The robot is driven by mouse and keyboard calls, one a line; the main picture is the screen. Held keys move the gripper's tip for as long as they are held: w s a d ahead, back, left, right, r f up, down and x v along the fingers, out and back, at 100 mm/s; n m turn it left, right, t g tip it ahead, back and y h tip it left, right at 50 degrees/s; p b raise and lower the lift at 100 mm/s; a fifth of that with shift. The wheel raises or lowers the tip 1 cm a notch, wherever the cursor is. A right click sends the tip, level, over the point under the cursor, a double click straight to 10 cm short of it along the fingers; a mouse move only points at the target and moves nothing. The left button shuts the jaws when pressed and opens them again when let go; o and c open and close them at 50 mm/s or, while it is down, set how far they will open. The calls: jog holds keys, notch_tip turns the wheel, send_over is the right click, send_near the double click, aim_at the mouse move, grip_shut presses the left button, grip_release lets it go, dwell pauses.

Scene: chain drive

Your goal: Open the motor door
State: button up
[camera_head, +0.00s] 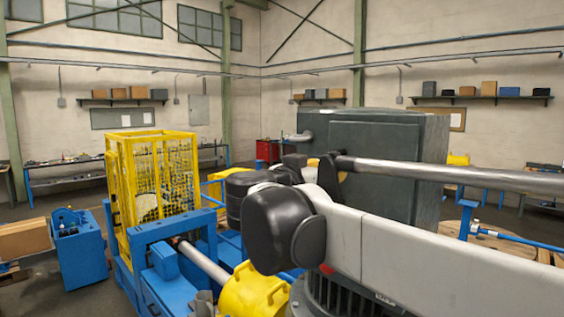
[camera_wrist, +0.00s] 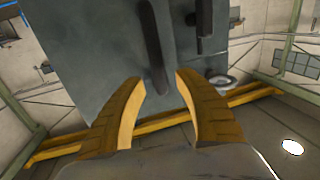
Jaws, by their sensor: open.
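The grey-green cabinet (camera_head: 375,145) stands behind my arm in the head view, and its front panel looks closed. In the wrist view the grey door surface (camera_wrist: 98,50) fills the upper middle. A long dark bar handle (camera_wrist: 154,45) runs along it. My gripper (camera_wrist: 160,80) is open, with its two yellow-brown fingers spread. The near end of the handle lies between the fingertips in the picture; I cannot tell whether they touch it. In the head view my arm hides the lower part of the cabinet, and the fingers cannot be made out clearly.
A second dark fitting (camera_wrist: 205,28) sits right of the handle in the wrist view. A yellow mesh cage (camera_head: 150,185) on a blue frame stands left, with a yellow cylindrical guard (camera_head: 252,290) in front. A red cabinet (camera_head: 267,151) stands behind.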

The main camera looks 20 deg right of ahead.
jog(key=shift+x, duration=1.45)
grip_shut()
jog(key=shift+s+a, duration=0.1)
jog(key=shift+s, duration=0.05)
